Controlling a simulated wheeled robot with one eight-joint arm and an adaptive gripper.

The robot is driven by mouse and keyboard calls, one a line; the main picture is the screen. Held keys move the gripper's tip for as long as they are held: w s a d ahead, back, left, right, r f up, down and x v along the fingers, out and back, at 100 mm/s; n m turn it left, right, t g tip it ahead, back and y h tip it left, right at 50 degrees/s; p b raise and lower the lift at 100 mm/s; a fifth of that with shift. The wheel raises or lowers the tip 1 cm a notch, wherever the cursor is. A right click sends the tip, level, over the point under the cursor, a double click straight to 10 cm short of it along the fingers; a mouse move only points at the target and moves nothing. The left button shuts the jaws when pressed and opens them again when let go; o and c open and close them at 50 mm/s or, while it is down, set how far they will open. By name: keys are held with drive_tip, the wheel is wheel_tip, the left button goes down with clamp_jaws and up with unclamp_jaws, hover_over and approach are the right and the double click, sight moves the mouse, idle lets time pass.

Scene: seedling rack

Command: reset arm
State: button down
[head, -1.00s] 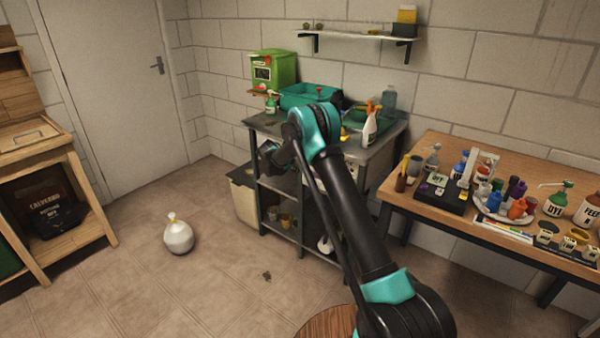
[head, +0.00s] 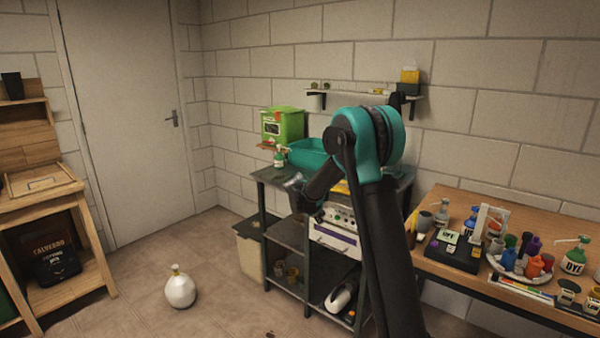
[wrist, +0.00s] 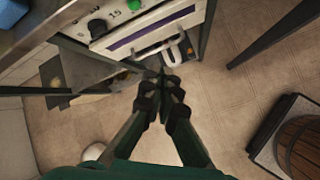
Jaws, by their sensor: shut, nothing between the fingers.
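My gripper shows in the wrist view (wrist: 162,85), its two dark fingertips together with nothing between them. It hangs in the air in front of the metal workbench, whose white drawer unit (wrist: 150,25) with knobs and a purple stripe lies beyond the fingers. In the head view my arm, black with a teal elbow, rises in front of the bench (head: 268,176). The forearm bends down and to the left, and the gripper at its end (head: 292,182) is small and hard to make out there.
A teal tub (head: 308,155) and a green box (head: 283,125) stand on the metal bench. A wooden table (head: 500,212) with bottles and a black tray is at right. A white round bottle (head: 180,290) stands on the floor. A wooden cabinet (head: 40,200) is at left.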

drive_tip(key=s+d+r+m+y, duration=0.1)
drive_tip(key=s+d+m, duration=0.35)
drive_tip(key=s, duration=0.55)
drive_tip(key=s+d+m+g+y, duration=0.1)
drive_tip(key=s+d+m, duration=0.3)
drive_tip(key=s, duration=0.7)
drive_tip(key=s+d+r+m+y, duration=0.1)
drive_tip(key=s+d+m, duration=0.2)
drive_tip(key=s+m, duration=0.5)
drive_tip(key=s+f+m, duration=0.2)
drive_tip(key=s, duration=0.5)
drive_tip(key=s+f+m+y, duration=0.1)
drive_tip(key=s+f+m, duration=0.1)
drive_tip(key=s, duration=0.6)
drive_tip(key=shift+f, duration=0.3)
drive_tip(key=c, duration=2.3)
unclamp_jaws()
drive_tip(key=shift+m, duration=0.25)
